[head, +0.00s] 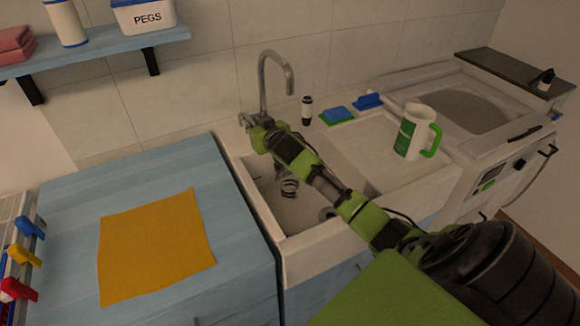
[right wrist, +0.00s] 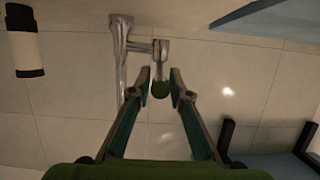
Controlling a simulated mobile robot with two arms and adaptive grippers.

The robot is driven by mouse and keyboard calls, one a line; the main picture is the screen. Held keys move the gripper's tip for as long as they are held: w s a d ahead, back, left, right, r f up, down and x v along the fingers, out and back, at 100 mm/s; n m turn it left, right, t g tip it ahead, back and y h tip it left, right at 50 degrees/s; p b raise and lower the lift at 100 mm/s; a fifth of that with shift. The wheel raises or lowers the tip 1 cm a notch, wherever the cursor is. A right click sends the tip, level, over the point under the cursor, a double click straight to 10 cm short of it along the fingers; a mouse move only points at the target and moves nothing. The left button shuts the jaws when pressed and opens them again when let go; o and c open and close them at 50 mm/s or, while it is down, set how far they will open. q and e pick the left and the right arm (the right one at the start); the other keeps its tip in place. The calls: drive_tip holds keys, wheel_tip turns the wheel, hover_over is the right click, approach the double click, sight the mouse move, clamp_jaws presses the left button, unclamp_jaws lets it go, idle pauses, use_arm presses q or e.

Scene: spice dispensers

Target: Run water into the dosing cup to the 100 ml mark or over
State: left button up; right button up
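The dosing cup (head: 412,135), white with a green label and green handle, stands upright on the sink's drainboard at the right. The chrome tap (head: 263,85) rises behind the basin, and no water shows under its spout. My right gripper (head: 252,122) is at the base of the tap. Whether either finger touches the knob is unclear. My left gripper is out of view.
The sink basin (head: 300,246) lies under my right arm, with a coiled object (head: 289,188) inside. A small black-and-white bottle (head: 306,110) and blue and green sponges (head: 336,115) stand behind the sink. An orange cloth (head: 155,245) lies on the blue counter (head: 72,205).

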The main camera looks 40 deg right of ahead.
drive_tip(key=shift+r, duration=0.1)
drive_tip(key=shift+w+d+r+p, duration=0.1)
drive_tip(key=shift+w+r+p, duration=0.15)
drive_tip(key=shift+r+p, duration=0.7)
drive_tip(key=shift+f, duration=0.15)
idle(0.8)
drive_tip(key=shift+s+f, duration=0.2)
drive_tip(key=shift+f, duration=0.3)
